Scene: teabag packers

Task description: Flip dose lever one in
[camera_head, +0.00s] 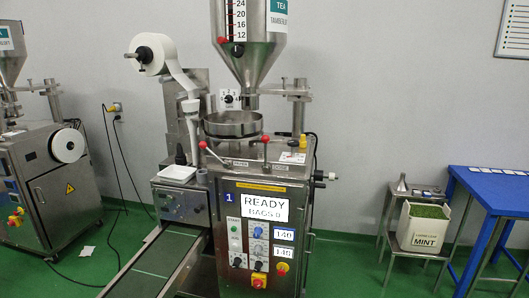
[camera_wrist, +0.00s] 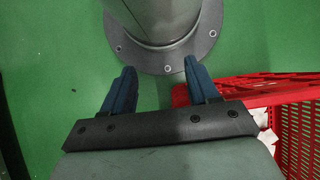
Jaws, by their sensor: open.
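The packing machine marked 1 (camera_head: 228,197) stands in the middle of the head view. Two levers with red ball knobs sit at its top deck, below the round pan. The left lever's knob (camera_head: 203,145) is up and to the left, its rod sloping down to the right. The right lever's knob (camera_head: 265,139) is raised above the deck, near a small label (camera_head: 279,165) that may read "DOSE"; the print is too small to be sure. My gripper (camera_wrist: 159,66) shows only in the wrist view, open and empty over the green floor, away from the levers.
In the wrist view, a grey round bolted base (camera_wrist: 165,58) is beyond the fingers and a red crate (camera_wrist: 297,125) is at the right. The head view shows a hopper (camera_head: 247,55), conveyor (camera_head: 155,262), mint bin (camera_head: 424,230), blue table (camera_head: 492,190) and second machine (camera_head: 45,190).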

